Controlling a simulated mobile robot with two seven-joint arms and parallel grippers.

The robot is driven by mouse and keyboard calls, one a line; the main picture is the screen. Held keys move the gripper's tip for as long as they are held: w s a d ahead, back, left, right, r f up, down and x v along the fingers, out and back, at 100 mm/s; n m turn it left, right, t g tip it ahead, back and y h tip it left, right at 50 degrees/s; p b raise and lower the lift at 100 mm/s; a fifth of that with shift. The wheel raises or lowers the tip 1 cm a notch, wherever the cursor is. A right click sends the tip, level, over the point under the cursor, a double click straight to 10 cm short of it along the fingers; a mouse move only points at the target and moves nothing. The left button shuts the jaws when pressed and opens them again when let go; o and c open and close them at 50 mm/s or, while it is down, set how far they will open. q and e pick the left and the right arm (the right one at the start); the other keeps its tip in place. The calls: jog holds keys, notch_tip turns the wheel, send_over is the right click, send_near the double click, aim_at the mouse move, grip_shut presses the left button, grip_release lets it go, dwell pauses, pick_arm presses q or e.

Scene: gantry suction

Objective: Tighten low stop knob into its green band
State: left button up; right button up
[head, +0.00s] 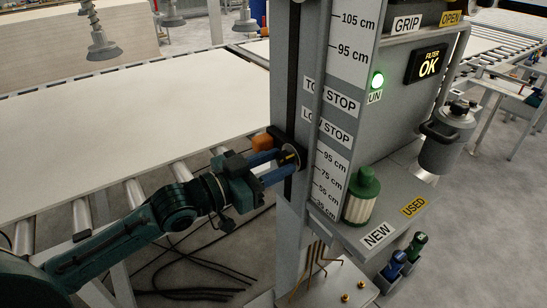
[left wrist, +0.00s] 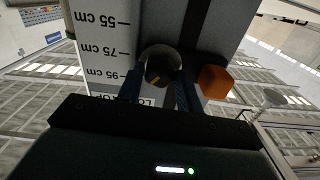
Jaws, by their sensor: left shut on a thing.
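The low stop knob (head: 291,155) is a dark round knob with a yellow mark, on the front of the grey column below the "LOW STOP" label (head: 325,127). My left gripper (head: 283,164) has its two blue fingers on either side of the knob and is shut on it. In the left wrist view, the knob (left wrist: 161,66) shows dark with a yellow mark between the fingers. An orange block (head: 262,143) sits just left of the knob; it shows right of it in the left wrist view (left wrist: 215,82). I cannot make out a green band. My right gripper is out of view.
A centimetre scale (head: 329,178) runs down the column beside the knob. A green-topped filter (head: 362,196) stands on the shelf to the right, near the "NEW" label. A pale board (head: 130,120) lies on rollers at left. Suction cups (head: 102,45) hang above it.

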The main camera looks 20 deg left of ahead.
pick_arm(q)
jog(key=shift+m, duration=0.4)
jog(key=o, duration=1)
jog(key=v, duration=1.3)
jog(key=shift+a, duration=0.1)
